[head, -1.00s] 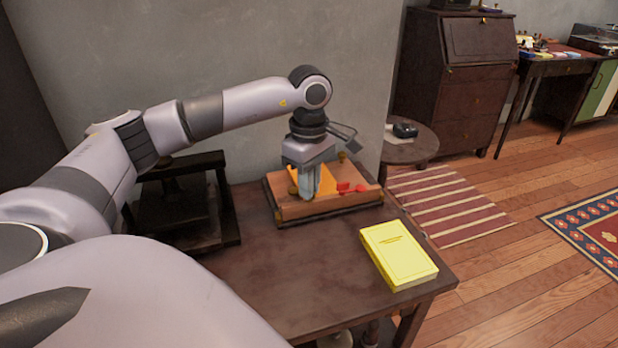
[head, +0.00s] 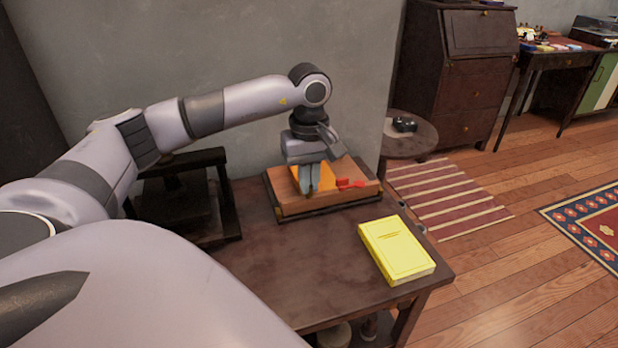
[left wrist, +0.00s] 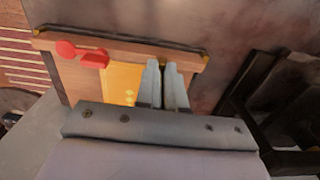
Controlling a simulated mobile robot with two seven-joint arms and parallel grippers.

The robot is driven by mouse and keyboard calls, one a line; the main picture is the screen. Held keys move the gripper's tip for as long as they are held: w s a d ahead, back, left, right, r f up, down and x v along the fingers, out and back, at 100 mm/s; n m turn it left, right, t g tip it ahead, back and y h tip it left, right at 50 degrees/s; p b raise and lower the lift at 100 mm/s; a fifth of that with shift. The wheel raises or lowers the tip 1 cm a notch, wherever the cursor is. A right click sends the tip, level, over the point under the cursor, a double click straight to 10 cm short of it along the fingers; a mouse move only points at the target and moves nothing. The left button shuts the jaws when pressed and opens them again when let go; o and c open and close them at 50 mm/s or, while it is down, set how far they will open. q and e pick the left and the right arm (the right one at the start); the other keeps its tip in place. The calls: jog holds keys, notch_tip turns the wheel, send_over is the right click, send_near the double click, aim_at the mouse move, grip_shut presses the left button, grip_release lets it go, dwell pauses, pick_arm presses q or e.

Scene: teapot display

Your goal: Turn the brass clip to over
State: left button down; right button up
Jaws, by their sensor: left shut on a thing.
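A wooden case (head: 295,209) with dark edges and brass corners lies on the dark table, and it also shows in the left wrist view (left wrist: 135,55). An orange-yellow panel (left wrist: 119,82) and a red piece (head: 350,184) are on its top. My left gripper (head: 309,190) points down over the case, its fingers close together at the top surface. In the left wrist view its fingertips (left wrist: 163,66) are nearly together beside the orange panel. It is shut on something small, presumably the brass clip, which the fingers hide. My right gripper is not in view.
A yellow book (head: 397,250) lies on the table (head: 270,265) at the right of the case. A dark wooden stand (head: 188,200) is at the left. The wall (head: 220,130) rises close behind. The table's front middle is clear.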

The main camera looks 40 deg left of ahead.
pick_arm(q)
jog(key=shift+d, duration=0.1)
jog(key=c, duration=1.2)
grip_release()
jog(key=shift+c, duration=0.2)
notch_tip(320, 180, up, 7)
jog(key=shift+r+p, duration=0.15)
jog(key=shift+p, duration=0.25)
